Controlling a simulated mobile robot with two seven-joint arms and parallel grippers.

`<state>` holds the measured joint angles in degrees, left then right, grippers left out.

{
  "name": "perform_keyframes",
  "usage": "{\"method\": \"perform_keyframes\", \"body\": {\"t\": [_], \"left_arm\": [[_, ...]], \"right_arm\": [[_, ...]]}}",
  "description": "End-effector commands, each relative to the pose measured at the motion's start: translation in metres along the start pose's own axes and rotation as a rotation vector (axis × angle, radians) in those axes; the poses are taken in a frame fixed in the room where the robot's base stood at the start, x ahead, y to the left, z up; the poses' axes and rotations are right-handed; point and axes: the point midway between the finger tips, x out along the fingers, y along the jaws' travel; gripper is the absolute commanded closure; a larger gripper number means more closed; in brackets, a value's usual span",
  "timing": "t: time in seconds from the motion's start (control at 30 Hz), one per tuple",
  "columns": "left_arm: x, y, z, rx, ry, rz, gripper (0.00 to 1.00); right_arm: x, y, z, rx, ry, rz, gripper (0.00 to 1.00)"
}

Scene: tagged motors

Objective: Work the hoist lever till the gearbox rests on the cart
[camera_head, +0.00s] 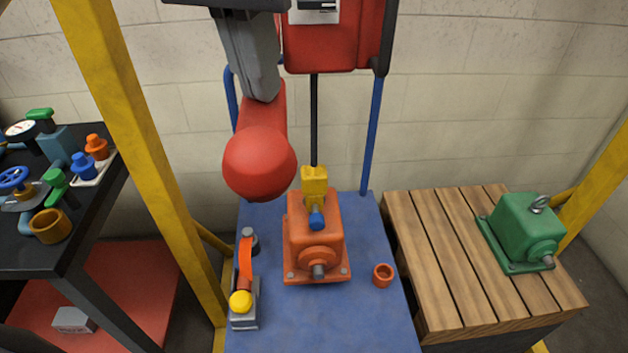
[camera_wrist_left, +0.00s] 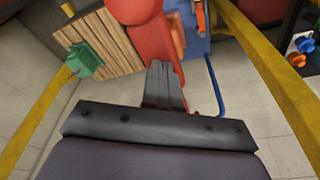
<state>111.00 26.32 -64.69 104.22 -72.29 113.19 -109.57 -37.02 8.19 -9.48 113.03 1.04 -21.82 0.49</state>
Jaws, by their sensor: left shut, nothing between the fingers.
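The orange gearbox (camera_head: 300,243) is upright over the blue cart (camera_head: 365,325), under a yellow hook (camera_head: 314,180) on a dark line from the red hoist (camera_head: 340,45). I cannot tell whether its base touches the cart top. The red hoist lever (camera_head: 258,165) ends in a big round knob toward me; it also shows in the left wrist view (camera_wrist_left: 135,10). My left gripper (camera_head: 265,97) is shut and empty, fingertips at the lever's shank behind the knob; I cannot tell if they touch. It shows in the wrist view (camera_wrist_left: 158,66). The right gripper is out of view.
A clamp (camera_head: 245,285) with yellow knob and an orange ring (camera_head: 383,275) are on the cart. A green gearbox (camera_head: 522,230) sits on a wooden pallet (camera_head: 425,240) at right. Yellow posts (camera_head: 140,140) flank the cart. A dark bench (camera_head: 100,215) with parts stands left.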

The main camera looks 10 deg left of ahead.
Motion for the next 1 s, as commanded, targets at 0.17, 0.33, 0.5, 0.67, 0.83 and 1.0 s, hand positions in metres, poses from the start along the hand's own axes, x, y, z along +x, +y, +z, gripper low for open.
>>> {"method": "perform_keyframes", "body": {"t": [0.17, 0.33, 0.5, 0.67, 0.83, 1.0], "left_arm": [[0.005, 0.001, 0.002, 0.001, -0.002, 0.0, 1.0], [0.004, 0.001, 0.002, 0.001, -0.002, 0.0, 1.0], [0.009, 0.001, 0.003, 0.002, -0.002, 0.0, 1.0], [0.019, 0.0, 0.005, 0.002, -0.002, 0.0, 1.0], [0.032, 0.0, 0.007, 0.001, -0.002, 0.0, 1.0], [0.043, 0.0, 0.009, 0.001, -0.001, 0.0, 1.0]], "right_arm": [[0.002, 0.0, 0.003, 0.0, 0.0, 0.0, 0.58], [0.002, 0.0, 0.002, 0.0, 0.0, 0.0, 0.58], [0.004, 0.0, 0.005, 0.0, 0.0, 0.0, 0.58], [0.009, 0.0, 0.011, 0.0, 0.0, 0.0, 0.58], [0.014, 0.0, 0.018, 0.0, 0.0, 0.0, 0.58], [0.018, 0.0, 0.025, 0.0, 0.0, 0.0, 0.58]]}}
